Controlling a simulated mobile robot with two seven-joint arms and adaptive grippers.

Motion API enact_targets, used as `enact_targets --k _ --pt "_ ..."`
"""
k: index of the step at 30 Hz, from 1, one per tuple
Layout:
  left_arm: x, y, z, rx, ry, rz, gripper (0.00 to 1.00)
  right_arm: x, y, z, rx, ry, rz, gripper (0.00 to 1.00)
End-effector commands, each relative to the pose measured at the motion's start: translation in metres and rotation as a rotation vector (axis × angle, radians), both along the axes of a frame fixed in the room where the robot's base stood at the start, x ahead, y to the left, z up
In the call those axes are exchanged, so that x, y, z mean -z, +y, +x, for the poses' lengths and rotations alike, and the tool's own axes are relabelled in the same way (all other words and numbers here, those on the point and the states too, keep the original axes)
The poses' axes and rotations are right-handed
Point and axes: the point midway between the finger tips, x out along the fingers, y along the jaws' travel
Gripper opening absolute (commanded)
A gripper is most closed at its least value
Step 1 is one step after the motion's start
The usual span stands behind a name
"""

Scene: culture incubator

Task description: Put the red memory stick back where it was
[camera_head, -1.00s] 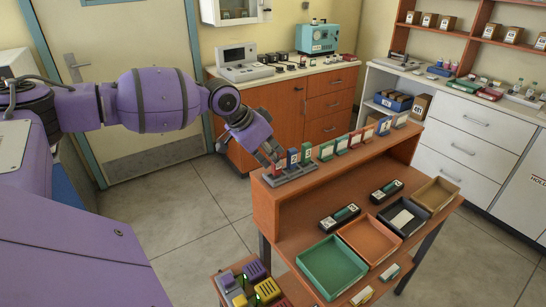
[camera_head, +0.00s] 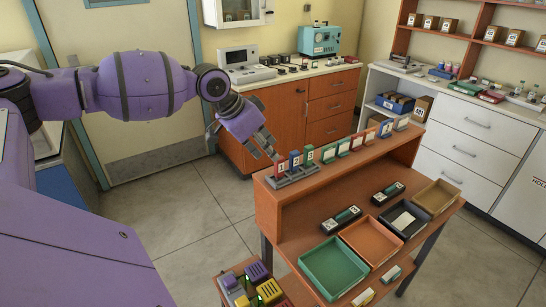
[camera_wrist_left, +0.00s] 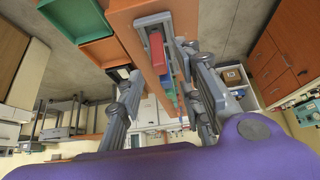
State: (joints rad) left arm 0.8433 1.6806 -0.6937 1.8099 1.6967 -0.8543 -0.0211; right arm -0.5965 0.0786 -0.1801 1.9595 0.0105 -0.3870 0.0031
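The red memory stick (camera_head: 281,167), marked 1, stands upright at the left end of a grey holder (camera_head: 292,180) on the upper shelf. Blue (camera_head: 295,161) and green (camera_head: 308,155) sticks, marked 2 and 3, stand beside it in the same holder. My left gripper (camera_head: 272,153) is just up and left of the red stick, with a small gap in the head view. In the left wrist view, its two fingers (camera_wrist_left: 165,95) are spread apart with nothing held, and the red stick (camera_wrist_left: 157,53) shows beyond them. My right gripper is not in view.
More coloured pieces (camera_head: 357,141) line the upper shelf to the right. Below are a green tray (camera_head: 333,268), an orange tray (camera_head: 370,243) and darker trays. A small stand (camera_head: 252,286) with purple and yellow blocks is at the front left. The floor left of the shelf is clear.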

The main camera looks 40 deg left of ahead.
Motion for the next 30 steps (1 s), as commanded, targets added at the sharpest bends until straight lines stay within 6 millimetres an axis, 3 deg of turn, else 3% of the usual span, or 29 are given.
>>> enact_targets --k 3,9,19,30 --pt "-0.027 0.007 -0.013 -0.001 -0.007 0.003 0.33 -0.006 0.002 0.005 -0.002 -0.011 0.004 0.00" --pt "-0.052 0.013 -0.028 0.001 -0.005 0.001 0.33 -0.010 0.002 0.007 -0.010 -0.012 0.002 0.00" --pt "-0.057 0.015 -0.033 0.001 0.000 0.000 0.33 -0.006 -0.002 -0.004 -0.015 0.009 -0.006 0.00" --pt "-0.057 0.015 -0.033 0.001 -0.001 -0.001 0.33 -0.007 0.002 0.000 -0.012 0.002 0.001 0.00"
